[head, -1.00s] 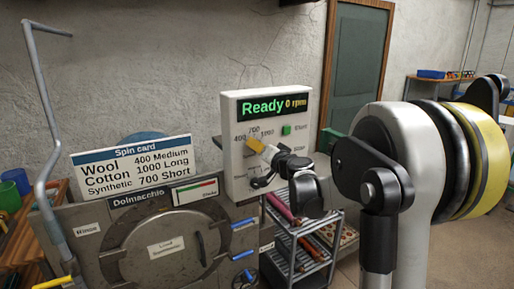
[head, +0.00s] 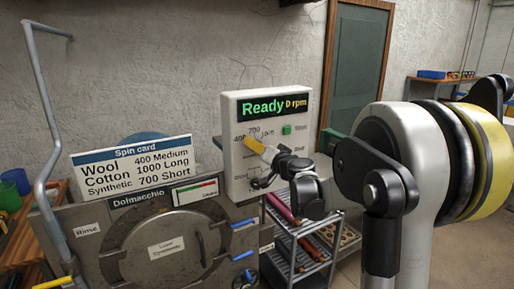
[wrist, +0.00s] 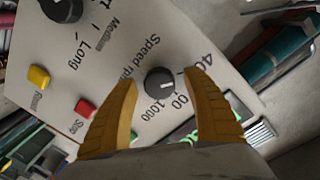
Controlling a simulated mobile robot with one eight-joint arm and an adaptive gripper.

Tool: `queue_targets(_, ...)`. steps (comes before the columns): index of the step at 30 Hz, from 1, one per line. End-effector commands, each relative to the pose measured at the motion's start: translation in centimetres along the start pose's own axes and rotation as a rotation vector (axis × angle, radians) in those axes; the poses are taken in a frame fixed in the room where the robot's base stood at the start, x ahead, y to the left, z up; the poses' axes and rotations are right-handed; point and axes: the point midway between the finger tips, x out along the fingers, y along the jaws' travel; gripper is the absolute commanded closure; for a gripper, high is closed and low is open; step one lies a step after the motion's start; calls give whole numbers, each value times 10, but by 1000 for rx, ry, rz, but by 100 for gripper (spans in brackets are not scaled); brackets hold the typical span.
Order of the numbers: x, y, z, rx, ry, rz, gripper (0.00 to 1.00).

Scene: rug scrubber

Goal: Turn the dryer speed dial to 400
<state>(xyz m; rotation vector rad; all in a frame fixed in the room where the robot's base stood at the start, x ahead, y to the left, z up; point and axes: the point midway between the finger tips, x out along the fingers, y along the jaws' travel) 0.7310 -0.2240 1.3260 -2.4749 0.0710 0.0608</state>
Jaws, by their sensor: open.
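The speed dial (wrist: 160,83) is a round dark grey knob with a short pale mark, on the pale control panel (head: 236,112). In the wrist view, labels reading 400, 700 and 1000 surround it. The mark points roughly right in that view; I cannot tell exactly at which label. My gripper (wrist: 161,77) is open, with one yellow finger on each side of the dial and gaps showing between. In the head view my gripper (head: 251,143) is at the panel front and hides the dial. The display (head: 270,105) reads "Ready 0 rpm".
Another dark knob (wrist: 62,8), marked Medium and Long, and yellow (wrist: 39,77) and red (wrist: 85,108) buttons share the panel. A spin card (head: 131,160) stands left, above a round machine door (head: 165,248). A metal rack (head: 310,250) stands below my arm.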

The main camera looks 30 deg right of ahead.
Motion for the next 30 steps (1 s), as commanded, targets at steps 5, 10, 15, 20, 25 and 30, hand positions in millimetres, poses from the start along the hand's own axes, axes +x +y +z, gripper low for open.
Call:
queue_targets(5, -29, 0, 0, 1, 2, 2, 41)
queue_targets(10, -69, 1, -1, 1, 2, 2, 41)
queue_targets(15, -100, 1, 0, -1, 1, 2, 41)
queue_targets(20, -114, 0, 0, 0, 1, 1, 41)
queue_targets(25, -117, 0, 0, 0, 0, 0, 41)
queue_targets(30, -116, 0, 0, 0, 0, 0, 41)
